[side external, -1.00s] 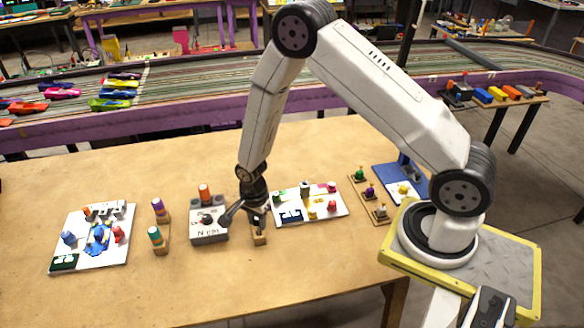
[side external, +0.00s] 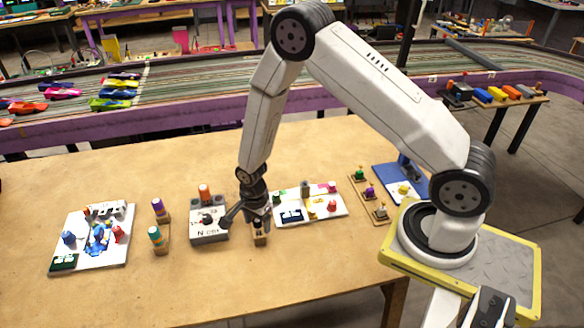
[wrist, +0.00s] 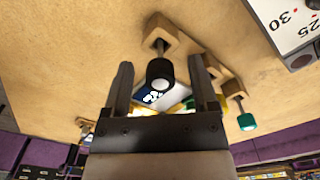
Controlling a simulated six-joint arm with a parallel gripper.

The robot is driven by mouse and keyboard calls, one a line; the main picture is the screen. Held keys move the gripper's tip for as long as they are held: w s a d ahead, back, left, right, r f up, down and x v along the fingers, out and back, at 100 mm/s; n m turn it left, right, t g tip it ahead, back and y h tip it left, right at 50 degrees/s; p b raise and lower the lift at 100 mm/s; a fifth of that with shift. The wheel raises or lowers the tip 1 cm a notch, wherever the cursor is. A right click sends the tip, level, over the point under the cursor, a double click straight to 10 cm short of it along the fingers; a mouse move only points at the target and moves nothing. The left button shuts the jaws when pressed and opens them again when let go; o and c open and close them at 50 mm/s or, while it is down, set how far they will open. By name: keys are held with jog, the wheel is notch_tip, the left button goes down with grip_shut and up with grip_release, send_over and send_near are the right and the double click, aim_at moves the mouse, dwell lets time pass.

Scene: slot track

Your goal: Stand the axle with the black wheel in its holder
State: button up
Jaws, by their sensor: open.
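The axle with the black wheel (wrist: 160,74) stands in a small wooden block holder (wrist: 163,34), its wheel end towards my wrist camera. In the side external view the wooden holder (side external: 260,239) is on the table below my gripper (side external: 258,218). The black wheel there is small and partly mixed up with the dark fingers. My gripper (wrist: 161,88) is open, with one finger on each side of the wheel in the wrist view. Gaps show on both sides of the wheel, so it is not clasped.
A grey box with dials (side external: 208,222) stands just left of the holder. A white board with coloured pieces (side external: 340,208) is close on the right. Wooden blocks with coloured wheels (side external: 160,242) stand further left. The front of the table is clear.

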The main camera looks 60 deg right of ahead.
jog(key=shift+r, duration=3.9)
jog(key=shift+s+r+n, duration=0.2)
jog(key=shift+r+n, duration=0.3)
jog(key=s+d+r+n+t, duration=0.1)
jog(key=s+r+n+t, duration=0.1)
jog(key=s+r+n, duration=0.9)
jog(key=shift+r+n+t, duration=0.3)
jog(key=shift+r+n, duration=0.15)
jog(key=shift+n, duration=2.55)
